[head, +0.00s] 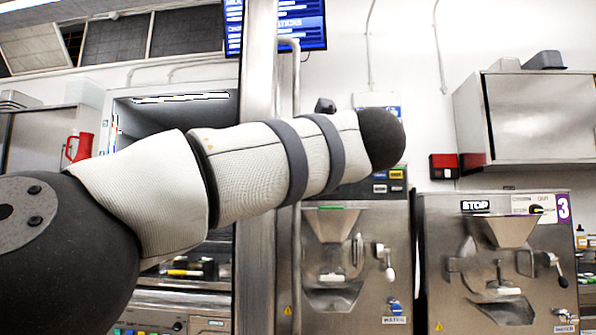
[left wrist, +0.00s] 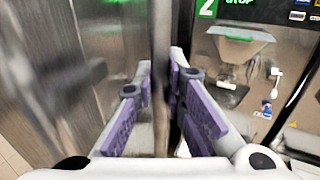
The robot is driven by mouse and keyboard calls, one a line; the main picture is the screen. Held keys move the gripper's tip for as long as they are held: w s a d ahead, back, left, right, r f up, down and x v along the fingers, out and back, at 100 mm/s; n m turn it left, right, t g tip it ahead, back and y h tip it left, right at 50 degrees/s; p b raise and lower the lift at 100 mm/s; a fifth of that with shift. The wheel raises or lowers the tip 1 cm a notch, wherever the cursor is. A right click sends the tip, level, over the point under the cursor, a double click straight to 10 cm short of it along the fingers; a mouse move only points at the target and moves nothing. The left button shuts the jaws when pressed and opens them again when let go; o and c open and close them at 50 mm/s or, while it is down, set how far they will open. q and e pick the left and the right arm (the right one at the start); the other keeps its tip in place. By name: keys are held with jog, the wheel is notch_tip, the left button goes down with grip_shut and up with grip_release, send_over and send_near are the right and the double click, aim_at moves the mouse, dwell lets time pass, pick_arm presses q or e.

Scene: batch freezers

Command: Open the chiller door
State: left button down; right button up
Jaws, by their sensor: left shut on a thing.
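The chiller door is a tall steel panel (head: 258,60) seen nearly edge-on in the head view. Its vertical bar handle (head: 296,75) runs down its right side and passes behind my left arm. In the left wrist view the handle (left wrist: 161,45) stands upright between the purple-padded fingers of my left gripper (left wrist: 161,95), which is shut on it. The door's brushed face (left wrist: 110,45) fills the left of that view. In the head view my left arm hides the left gripper and the middle of the door. My right gripper is in neither view.
Two steel batch freezers, (head: 360,225) and (head: 500,240), stand to the right of the door. A steel wall cabinet (head: 540,110) hangs above the right one. A grey-framed opening (head: 180,112) and a red jug (head: 80,147) are on the left.

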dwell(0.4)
pick_arm(q)
jog(key=c, duration=1.6)
grip_release()
jog(key=shift+c, duration=0.2)
jog(key=v, duration=1.2)
